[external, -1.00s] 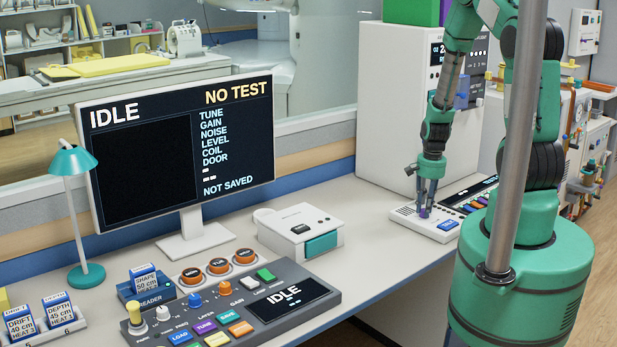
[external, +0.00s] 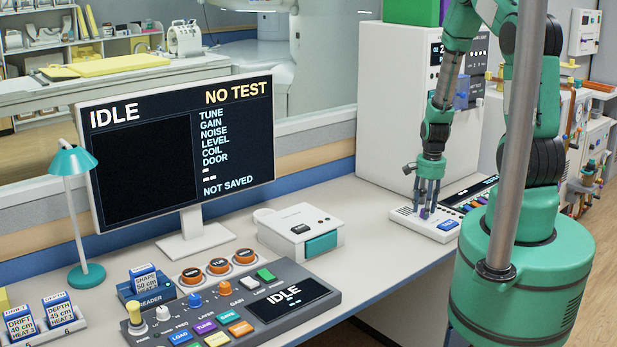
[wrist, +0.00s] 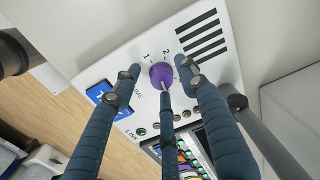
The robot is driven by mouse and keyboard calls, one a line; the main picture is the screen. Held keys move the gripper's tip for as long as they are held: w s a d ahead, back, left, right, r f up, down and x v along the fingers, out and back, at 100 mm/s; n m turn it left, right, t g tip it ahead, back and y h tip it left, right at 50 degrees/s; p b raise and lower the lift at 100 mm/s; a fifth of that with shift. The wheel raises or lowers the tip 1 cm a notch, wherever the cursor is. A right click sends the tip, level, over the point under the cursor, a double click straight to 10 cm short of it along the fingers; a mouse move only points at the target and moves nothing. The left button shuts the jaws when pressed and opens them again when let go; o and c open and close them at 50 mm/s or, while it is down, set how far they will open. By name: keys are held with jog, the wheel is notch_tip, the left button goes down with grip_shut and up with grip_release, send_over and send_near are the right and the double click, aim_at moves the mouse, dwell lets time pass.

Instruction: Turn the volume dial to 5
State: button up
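The volume dial is a purple round knob (wrist: 161,75) on a white panel box (wrist: 110,60), with the numbers 1 and 2 printed near it in the wrist view. My gripper (wrist: 162,76) has three dark blue fingers around the dial. Gaps show between the left and right fingertips and the knob; the middle finger overlaps its lower edge, and I cannot tell if it touches. In the external view my gripper (external: 427,207) points down over the same white box (external: 407,214), and the purple dial (external: 424,213) shows between the fingertips. The dial's pointer and exact setting are hard to read.
A blue button (external: 447,225) is on the box's near side. A dark console with coloured buttons (external: 478,196) stands just right of it. A tall white cabinet (external: 395,100) rises behind.

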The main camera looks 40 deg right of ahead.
jog(key=shift+d+r, duration=0.1)
jog(key=shift+r, duration=0.7)
notch_tip(320, 180, up, 10)
jog(key=shift+s+r, duration=0.15)
jog(key=shift+s, duration=0.05)
jog(key=shift+b, duration=0.55)
jog(key=shift+d+r+m+b, duration=0.2)
jog(key=shift+r+m+b, duration=0.55)
jog(key=shift+b, duration=0.95)
jog(key=shift+r, duration=0.1)
jog(key=shift+f, duration=0.2)
jog(key=f+b, duration=0.1)
jog(key=f, duration=0.3)
jog(key=f+b, duration=0.1)
jog(key=f, duration=0.4)
jog(key=f+b, duration=0.1)
jog(key=f, duration=0.3)
jog(key=shift+w+f, duration=0.25)
jog(key=shift+w, duration=0.05)
